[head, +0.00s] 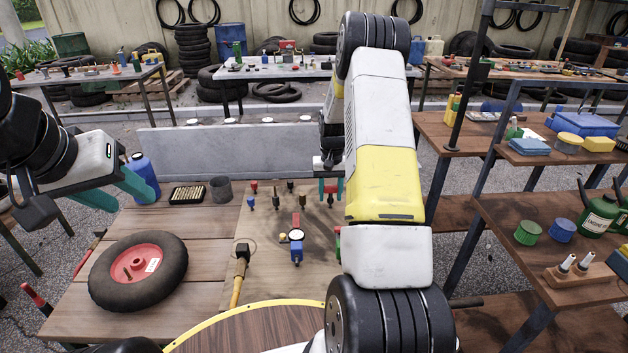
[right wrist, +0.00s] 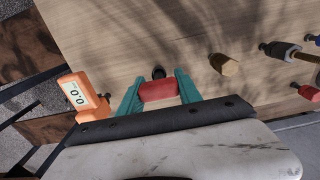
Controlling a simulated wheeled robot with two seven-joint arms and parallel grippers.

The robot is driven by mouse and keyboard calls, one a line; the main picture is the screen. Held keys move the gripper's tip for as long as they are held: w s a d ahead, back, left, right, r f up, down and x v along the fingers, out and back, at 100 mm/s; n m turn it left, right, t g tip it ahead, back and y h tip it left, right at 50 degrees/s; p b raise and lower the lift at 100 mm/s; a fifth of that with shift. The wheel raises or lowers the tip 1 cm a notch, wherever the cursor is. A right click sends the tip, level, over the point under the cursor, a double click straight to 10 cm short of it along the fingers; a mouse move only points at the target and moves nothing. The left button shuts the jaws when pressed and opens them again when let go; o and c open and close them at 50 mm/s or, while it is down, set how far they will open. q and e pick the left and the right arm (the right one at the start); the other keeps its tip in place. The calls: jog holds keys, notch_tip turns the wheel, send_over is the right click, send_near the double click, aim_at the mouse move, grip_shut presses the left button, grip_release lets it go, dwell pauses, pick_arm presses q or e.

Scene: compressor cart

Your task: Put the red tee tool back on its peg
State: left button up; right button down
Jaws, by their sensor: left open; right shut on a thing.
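My right gripper (head: 331,187) is shut on the red tee tool (right wrist: 159,91), over the far right part of the wooden board (head: 272,225). In the right wrist view the tool's red bar lies crosswise between the teal fingers of my right gripper (right wrist: 158,90). A dark round end (right wrist: 158,72) shows just beyond the bar; I cannot tell whether it is the tool's stem or a peg. My left gripper (head: 138,183) is open and empty at the left, near a blue bottle.
An orange meter (right wrist: 84,95) is close left of the right gripper in the wrist view. Several small tools stand on the board, with a gauge (head: 296,236) and a hammer (head: 240,275). A wheel (head: 137,270) lies on the bench's left. My right arm hides the board's right side.

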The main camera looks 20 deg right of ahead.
jog(key=c, duration=0.7)
grip_release()
jog(key=shift+c, duration=0.2)
notch_tip(320, 180, up, 8)
jog(key=shift+f, duration=0.15)
